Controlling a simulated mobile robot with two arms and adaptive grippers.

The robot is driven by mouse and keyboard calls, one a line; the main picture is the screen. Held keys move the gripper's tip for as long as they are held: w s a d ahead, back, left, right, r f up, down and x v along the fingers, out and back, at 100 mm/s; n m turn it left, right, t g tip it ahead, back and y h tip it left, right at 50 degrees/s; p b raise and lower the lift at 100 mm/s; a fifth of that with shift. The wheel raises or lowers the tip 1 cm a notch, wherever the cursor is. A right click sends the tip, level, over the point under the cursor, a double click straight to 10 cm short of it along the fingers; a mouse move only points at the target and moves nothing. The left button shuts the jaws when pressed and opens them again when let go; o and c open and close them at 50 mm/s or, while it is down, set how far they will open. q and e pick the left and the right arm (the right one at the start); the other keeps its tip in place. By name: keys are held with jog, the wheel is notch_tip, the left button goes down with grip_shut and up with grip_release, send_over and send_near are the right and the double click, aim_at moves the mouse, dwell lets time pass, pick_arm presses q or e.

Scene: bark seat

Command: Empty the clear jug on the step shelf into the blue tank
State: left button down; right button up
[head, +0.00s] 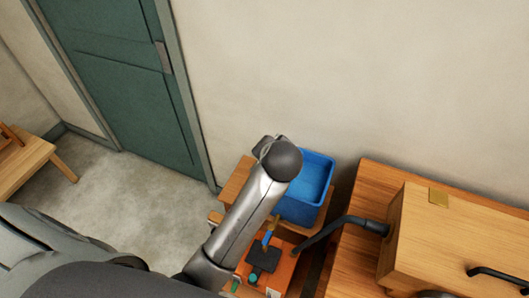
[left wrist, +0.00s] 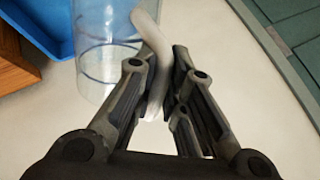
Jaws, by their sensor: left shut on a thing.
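The clear jug (left wrist: 105,50) shows in the left wrist view, see-through, with a pale bent handle (left wrist: 150,35). My left gripper (left wrist: 160,70) is shut on that handle. In the head view my left arm hides the jug and most of the gripper. The blue tank (head: 318,178) is an open-topped box against the wall, just right of and behind my left wrist. Its blue side also shows at the upper left of the left wrist view (left wrist: 30,28), close beside the jug. I cannot tell how full or tilted the jug is. My right gripper is not in view.
An orange item (head: 283,272) with a black pad lies below the tank. A wooden chest (head: 450,235) with dark handles stands on a wooden surface (head: 345,270) at the right. A green door (head: 125,75) and open floor (head: 120,195) are at the left, with a wooden bench (head: 25,165).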

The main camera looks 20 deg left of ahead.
pick_arm(q)
jog(key=shift+w+d+r+m+g, duration=0.2)
jog(key=shift+w+d+r+g, duration=0.1)
jog(key=shift+w+r+g, duration=0.3)
jog(key=shift+w+d+r+m+g, duration=0.25)
jog(key=shift+w+r+g, duration=0.1)
jog(key=shift+w, duration=0.4)
jog(key=shift+s+f, duration=0.1)
jog(key=shift+f, duration=0.1)
jog(key=s+f+t+b, duration=0.2)
jog(key=b, duration=0.2)
jog(key=s+a+f+n+t+b, duration=0.1)
jog(key=f+b, duration=0.1)
jog(key=b, duration=0.2)
jog(key=s+a+f+n+t+h+b, duration=0.1)
jog(key=s+f+t+b, duration=0.1)
jog(key=b, duration=0.2)
jog(key=shift+s+a+f+t, duration=0.15)
jog(key=shift+s+f+t, duration=0.05)
jog(key=shift+s+t, duration=0.15)
jog(key=shift+s+a+n+t+b, duration=0.15)
jog(key=shift+n+t+b, duration=0.25)
jog(key=shift+b, duration=0.45)
notch_tip(320, 180, down, 9)
jog(key=n+t+b, duration=0.4)
jog(key=t+b, duration=0.3)
jog(key=b, duration=1.6)
jog(key=shift+r, duration=0.15)
